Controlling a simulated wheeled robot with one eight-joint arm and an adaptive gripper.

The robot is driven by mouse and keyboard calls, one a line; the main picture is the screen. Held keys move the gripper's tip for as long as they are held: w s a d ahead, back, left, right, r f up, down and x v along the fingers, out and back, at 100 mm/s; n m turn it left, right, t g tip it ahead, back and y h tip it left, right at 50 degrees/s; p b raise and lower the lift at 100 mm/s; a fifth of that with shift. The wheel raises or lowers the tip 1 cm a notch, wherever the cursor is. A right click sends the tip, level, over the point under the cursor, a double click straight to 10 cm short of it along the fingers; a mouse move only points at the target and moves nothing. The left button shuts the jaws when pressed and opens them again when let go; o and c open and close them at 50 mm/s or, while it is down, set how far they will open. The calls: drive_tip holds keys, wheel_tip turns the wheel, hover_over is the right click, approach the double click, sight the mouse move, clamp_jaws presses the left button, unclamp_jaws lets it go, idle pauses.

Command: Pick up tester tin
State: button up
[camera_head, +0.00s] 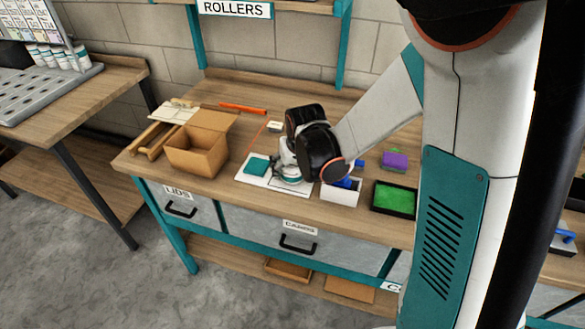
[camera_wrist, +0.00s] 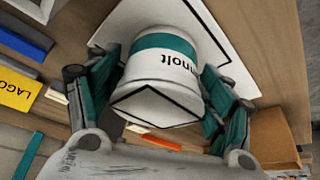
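A white tin (camera_wrist: 160,78) with a teal band and dark lettering ending in "nnolt" fills the middle of the wrist view. It is over a white sheet with a black outline (camera_wrist: 232,62). My gripper (camera_wrist: 165,72) has one teal-and-grey finger on each side of the tin, very close to it. Whether both pads touch it is not clear. In the head view, my gripper (camera_head: 287,172) is low over the white sheet (camera_head: 252,181) on the workbench, and the tin is mostly hidden by it.
An open cardboard box (camera_head: 198,150) and a wooden tray (camera_head: 153,140) stand left. A white bin with blue items (camera_head: 341,195), a green-filled tray (camera_head: 394,199) and a purple block (camera_head: 395,160) are right.

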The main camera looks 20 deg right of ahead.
drive_tip(key=c, duration=0.7)
drive_tip(key=shift+r, duration=0.1)
